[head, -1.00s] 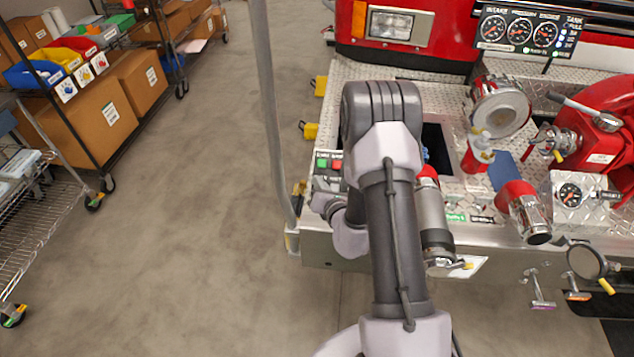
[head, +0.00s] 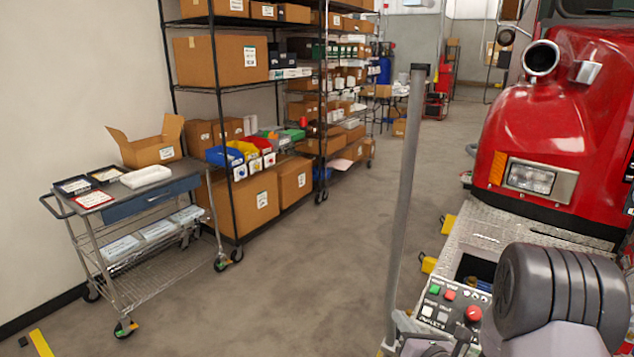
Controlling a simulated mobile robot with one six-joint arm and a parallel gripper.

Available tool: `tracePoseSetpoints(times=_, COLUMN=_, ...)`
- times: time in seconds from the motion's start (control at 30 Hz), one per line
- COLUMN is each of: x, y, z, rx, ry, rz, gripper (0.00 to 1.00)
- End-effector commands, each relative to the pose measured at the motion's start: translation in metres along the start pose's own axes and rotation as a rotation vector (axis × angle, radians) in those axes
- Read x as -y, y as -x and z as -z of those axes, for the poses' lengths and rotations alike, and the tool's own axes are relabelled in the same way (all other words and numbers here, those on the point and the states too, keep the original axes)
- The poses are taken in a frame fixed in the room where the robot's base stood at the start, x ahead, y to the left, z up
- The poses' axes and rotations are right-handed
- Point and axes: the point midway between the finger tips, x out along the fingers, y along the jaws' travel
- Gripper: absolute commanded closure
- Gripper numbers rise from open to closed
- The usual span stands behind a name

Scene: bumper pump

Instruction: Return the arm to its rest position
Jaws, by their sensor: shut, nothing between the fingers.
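My arm shows at the lower right of the head view, cut off by the bottom edge. Its dark ribbed joint (head: 560,292) is bent above the front bumper of the red truck (head: 590,115). Part of my wrist (head: 425,345) shows at the bottom edge, in front of the control panel. My gripper's fingers are not visible in this view.
A control panel (head: 450,305) with red and green buttons sits on the bumper's near end, close to my arm. A grey upright post (head: 408,190) stands left of it. A wire cart (head: 130,235) and stocked shelves (head: 245,120) line the left. The floor between is clear.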

Motion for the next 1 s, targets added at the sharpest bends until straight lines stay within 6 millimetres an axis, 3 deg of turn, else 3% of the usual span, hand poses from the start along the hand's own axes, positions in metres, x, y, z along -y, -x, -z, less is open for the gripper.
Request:
tracePoseSetpoints(times=0.17, x=-0.088, y=0.011, z=-0.029, rx=-0.04, ry=0.195, rz=-0.256, gripper=1.0)
tracePoseSetpoints(times=0.27, x=-0.155, y=0.036, z=-0.04, rx=-0.078, ry=0.387, rz=-0.457, gripper=1.0)
tracePoseSetpoints(times=0.37, x=-0.232, y=0.094, z=-0.035, rx=-0.139, ry=0.723, rz=-0.723, gripper=1.0)
tracePoseSetpoints(times=0.4, x=-0.256, y=0.128, z=-0.026, rx=-0.171, ry=0.916, rz=-0.839, gripper=1.0)
tracePoseSetpoints(times=0.43, x=-0.269, y=0.156, z=-0.017, rx=-0.198, ry=1.085, rz=-0.924, gripper=1.0)
tracePoseSetpoints(times=0.5, x=-0.272, y=0.214, z=0.003, rx=-0.263, ry=1.486, rz=-1.065, gripper=1.0)
tracePoseSetpoints(times=0.63, x=-0.23, y=0.277, z=0.011, rx=-0.375, ry=2.142, rz=-1.134, gripper=1.0)
tracePoseSetpoints(times=0.7, x=-0.209, y=0.292, z=0.003, rx=-0.424, ry=2.388, rz=-1.109, gripper=1.0)
tracePoseSetpoints(times=0.8, x=-0.191, y=0.303, z=-0.009, rx=-0.472, ry=2.587, rz=-1.068, gripper=1.0)
tracePoseSetpoints(times=1.0, x=-0.185, y=0.306, z=-0.013, rx=-0.491, ry=2.643, rz=-1.055, gripper=1.0)
